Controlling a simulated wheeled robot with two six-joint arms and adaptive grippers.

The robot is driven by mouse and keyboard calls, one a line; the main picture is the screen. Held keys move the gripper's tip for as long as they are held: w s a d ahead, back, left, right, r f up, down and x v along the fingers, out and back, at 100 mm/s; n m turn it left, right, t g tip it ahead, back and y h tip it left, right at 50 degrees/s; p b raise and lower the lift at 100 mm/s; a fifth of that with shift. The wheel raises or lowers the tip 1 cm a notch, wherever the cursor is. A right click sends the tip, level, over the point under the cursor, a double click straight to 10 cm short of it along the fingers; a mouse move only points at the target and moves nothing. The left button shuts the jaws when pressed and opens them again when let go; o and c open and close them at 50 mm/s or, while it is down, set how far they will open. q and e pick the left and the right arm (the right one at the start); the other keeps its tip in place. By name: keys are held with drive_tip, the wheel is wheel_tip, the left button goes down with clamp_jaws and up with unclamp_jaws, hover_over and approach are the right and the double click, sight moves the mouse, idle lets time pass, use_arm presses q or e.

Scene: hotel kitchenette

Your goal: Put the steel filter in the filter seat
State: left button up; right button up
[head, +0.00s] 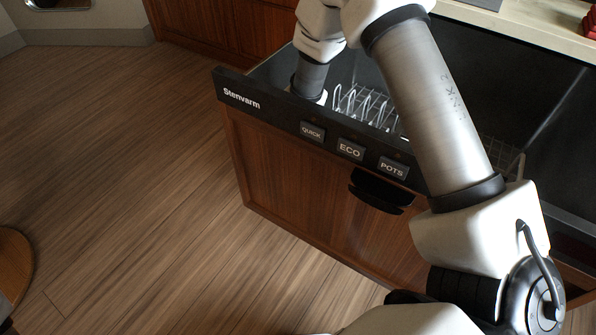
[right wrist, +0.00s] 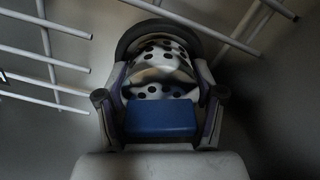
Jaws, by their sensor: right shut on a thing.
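The steel filter (right wrist: 160,70), a pale perforated piece with dark holes and a blue block-shaped grip (right wrist: 160,117), shows in the middle of the right wrist view. My right gripper (right wrist: 160,100) is shut on it, with a finger on each side of the blue grip. A dark round rim (right wrist: 131,37), which looks like the filter seat, curves around the filter's far end. I cannot tell whether the filter is inside it or just above it. In the head view my right arm reaches down into the open drawer, and the gripper and filter are hidden. My left gripper is not in view.
The dishwasher drawer (head: 238,98) is open, with its labelled front edge beside my arm. A wire rack (head: 362,103) stands inside; white rack rods (right wrist: 45,60) flank the gripper on both sides.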

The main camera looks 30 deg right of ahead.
drive_tip(key=o, duration=0.9)
drive_tip(key=shift+f, duration=0.15)
wheel_tip(320, 180, up, 12)
drive_tip(key=p, duration=0.4)
drive_tip(key=shift+f, duration=0.15)
drive_tip(key=shift+r, duration=0.35)
